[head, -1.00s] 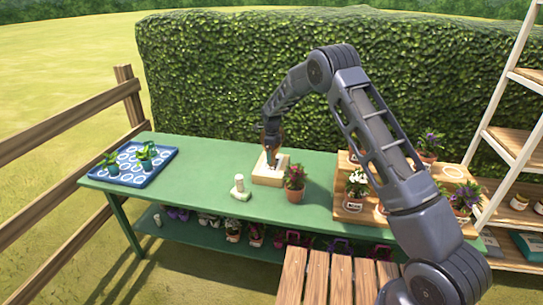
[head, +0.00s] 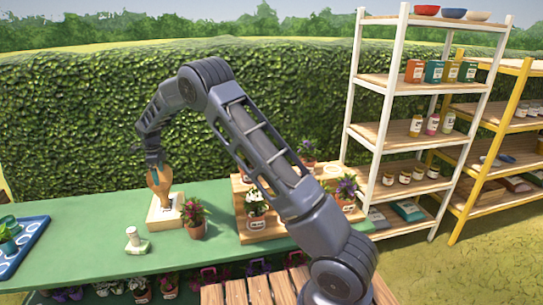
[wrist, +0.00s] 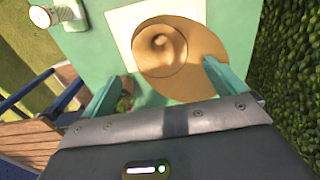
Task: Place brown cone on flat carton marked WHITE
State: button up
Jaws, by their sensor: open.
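My gripper (head: 156,163) is at the cone's top. In the wrist view its teal fingers (wrist: 162,70) are spread apart, the right one overlapping the rim. The carton's lettering is too small to read.
A potted purple flower (head: 194,219) stands close right of the carton. A white-topped small object (head: 133,241) is front left. A blue tray (head: 24,246) with seedlings is far left. A wooden stepped stand (head: 256,236) with pots is right. Bare table lies left of the carton.

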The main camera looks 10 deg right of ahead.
jog(key=s+d+r+n+t+y, duration=0.1)
jog(key=s+d+r+n, duration=0.35)
jog(key=d+r, duration=0.95)
jog(key=s+d+r+n+t, duration=0.1)
jog(key=s+d+r+n, duration=0.2)
jog(key=s+d+r, duration=0.95)
jog(key=s+d+r+n, duration=0.1)
jog(key=s+d+n, duration=0.15)
jog(key=d, duration=1.05)
jog(key=s+d+f+n+t, duration=0.1)
jog(key=s+d+n, duration=0.1)
jog(key=s+d, duration=0.2)
jog(key=s+d+f+n, duration=0.1)
jog(key=s+d+n, duration=0.2)
jog(key=s, duration=0.8)
jog(key=s+d+f+n+t+h, duration=0.1)
jog(key=s+d+n, duration=0.1)
jog(key=s+d, duration=0.3)
jog(key=s, duration=0.2)
jog(key=shift+s+d+f+n+t, duration=0.2)
jog(key=shift+s+d+n+t, duration=0.1)
jog(key=shift+d+n, duration=0.1)
